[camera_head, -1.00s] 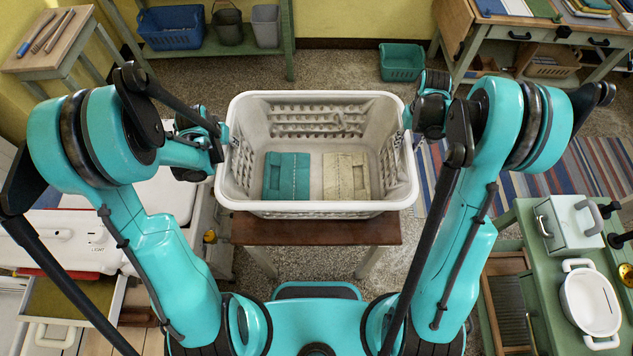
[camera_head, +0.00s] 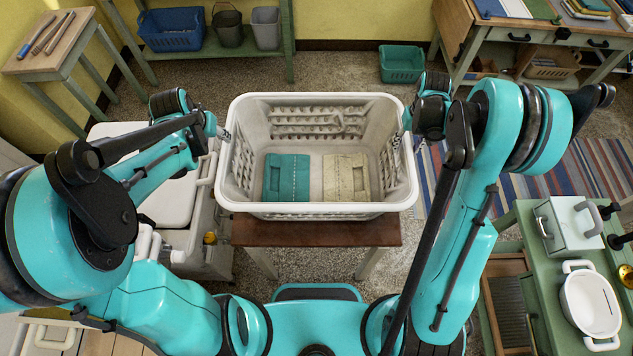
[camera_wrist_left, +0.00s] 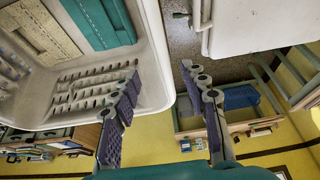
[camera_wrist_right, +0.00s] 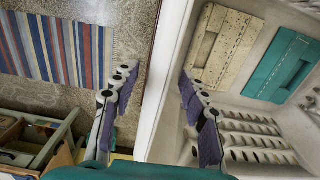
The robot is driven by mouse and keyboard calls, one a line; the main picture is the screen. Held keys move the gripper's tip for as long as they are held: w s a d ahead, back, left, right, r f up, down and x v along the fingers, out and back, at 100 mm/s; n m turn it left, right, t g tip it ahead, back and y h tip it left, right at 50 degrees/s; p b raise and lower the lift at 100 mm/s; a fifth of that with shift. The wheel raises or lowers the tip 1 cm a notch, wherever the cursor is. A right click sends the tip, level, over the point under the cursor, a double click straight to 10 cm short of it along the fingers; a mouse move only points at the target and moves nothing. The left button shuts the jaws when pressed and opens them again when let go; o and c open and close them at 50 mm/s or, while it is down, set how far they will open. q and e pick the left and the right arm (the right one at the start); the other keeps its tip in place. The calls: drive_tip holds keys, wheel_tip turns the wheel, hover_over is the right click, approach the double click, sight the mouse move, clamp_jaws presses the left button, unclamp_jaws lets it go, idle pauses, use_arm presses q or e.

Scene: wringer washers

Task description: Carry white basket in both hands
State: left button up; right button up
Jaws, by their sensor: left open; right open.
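The white basket (camera_head: 315,208) stands upright on a small brown-topped stool (camera_head: 310,233) in front of me. Inside it lie a folded teal cloth (camera_head: 287,178) and a folded cream cloth (camera_head: 346,177), side by side. My left gripper (camera_head: 222,134) is open at the basket's left rim; in the left wrist view its fingers (camera_wrist_left: 168,115) are on either side of the basket wall (camera_wrist_left: 152,60). My right gripper (camera_head: 408,125) is open at the right rim; in the right wrist view its fingers (camera_wrist_right: 152,110) straddle the wall (camera_wrist_right: 165,75). Whether the fingers touch the wall I cannot tell.
A white washer (camera_head: 180,200) stands close at left. A green table (camera_head: 545,270) with a white tub (camera_head: 590,303) is at right. A striped rug (camera_head: 590,170) lies on the floor at right. A teal crate (camera_head: 402,63) sits behind the basket.

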drive_tip(key=shift+r, duration=0.25)
use_arm(q)
drive_tip(key=shift+v, duration=0.75)
use_arm(e)
wheel_tip(320, 180, up, 12)
drive_tip(key=shift+f, duration=0.25)
